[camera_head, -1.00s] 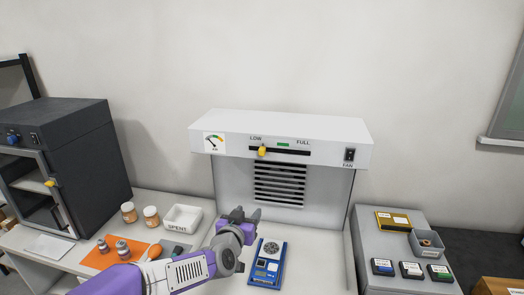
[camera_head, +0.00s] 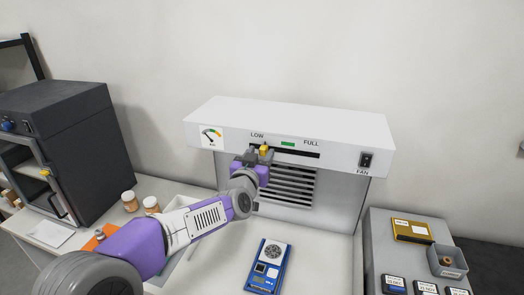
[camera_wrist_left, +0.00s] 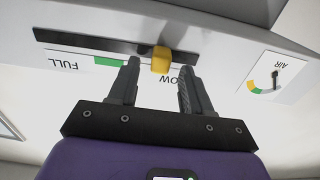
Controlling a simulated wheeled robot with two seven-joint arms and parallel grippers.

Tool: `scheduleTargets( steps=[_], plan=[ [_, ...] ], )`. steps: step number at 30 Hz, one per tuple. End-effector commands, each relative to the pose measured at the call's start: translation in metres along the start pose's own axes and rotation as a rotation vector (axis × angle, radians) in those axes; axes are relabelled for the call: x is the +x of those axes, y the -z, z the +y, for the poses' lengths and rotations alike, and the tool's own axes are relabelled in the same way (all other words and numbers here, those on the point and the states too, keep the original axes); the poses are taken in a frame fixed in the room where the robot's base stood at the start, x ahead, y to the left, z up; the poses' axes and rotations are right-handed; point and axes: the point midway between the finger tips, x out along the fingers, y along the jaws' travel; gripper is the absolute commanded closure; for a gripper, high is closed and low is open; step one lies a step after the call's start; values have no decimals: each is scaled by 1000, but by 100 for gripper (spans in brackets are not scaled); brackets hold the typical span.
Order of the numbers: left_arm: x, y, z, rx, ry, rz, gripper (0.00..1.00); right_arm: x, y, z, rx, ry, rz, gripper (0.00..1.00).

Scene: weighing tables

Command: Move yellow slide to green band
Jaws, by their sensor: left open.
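The yellow slide (camera_head: 264,150) sits in the dark slot (camera_head: 300,153) on the white hood front, near the LOW end. The green band (camera_head: 288,144) is a short strip above the slot, to the right of the slide. In the left wrist view, which is upside down, the yellow slide (camera_wrist_left: 161,60) stands between and just beyond the fingertips, with the green band (camera_wrist_left: 109,61) to its left. My left gripper (camera_head: 257,157) is open, its fingers (camera_wrist_left: 157,75) on either side of the slide, with gaps visible. My right gripper is not in view.
An air gauge (camera_head: 212,136) is at the hood's left and a FAN switch (camera_head: 366,160) at its right. Below the hood, a blue device (camera_head: 268,266) lies on the table. A grey stand (camera_head: 385,235) with small boxes is at the right; a dark oven (camera_head: 75,150) at the left.

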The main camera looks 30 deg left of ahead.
Motion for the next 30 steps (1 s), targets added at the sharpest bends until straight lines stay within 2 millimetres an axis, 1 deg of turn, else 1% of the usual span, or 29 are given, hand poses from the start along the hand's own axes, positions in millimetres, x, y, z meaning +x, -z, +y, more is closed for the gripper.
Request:
scheduleTargets(
  steps=[1, 3, 6, 14, 17, 24, 30],
  plan=[
    [6, 0, 0, 0, 0, -1, 51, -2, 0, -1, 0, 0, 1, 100],
    [12, 0, 0, -1, 0, -1, 51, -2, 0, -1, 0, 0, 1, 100],
    [16, 0, 0, -1, 0, 0, 51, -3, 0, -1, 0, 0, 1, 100],
    [17, 0, 0, -1, 0, 0, 51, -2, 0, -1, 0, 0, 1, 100],
    [17, 0, 0, -1, 0, 0, 63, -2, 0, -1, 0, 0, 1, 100],
    [17, 0, 0, -1, 0, 0, 100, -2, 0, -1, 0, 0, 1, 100],
    [17, 0, 0, -1, 0, 0, 100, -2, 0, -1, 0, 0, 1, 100]
  ],
)
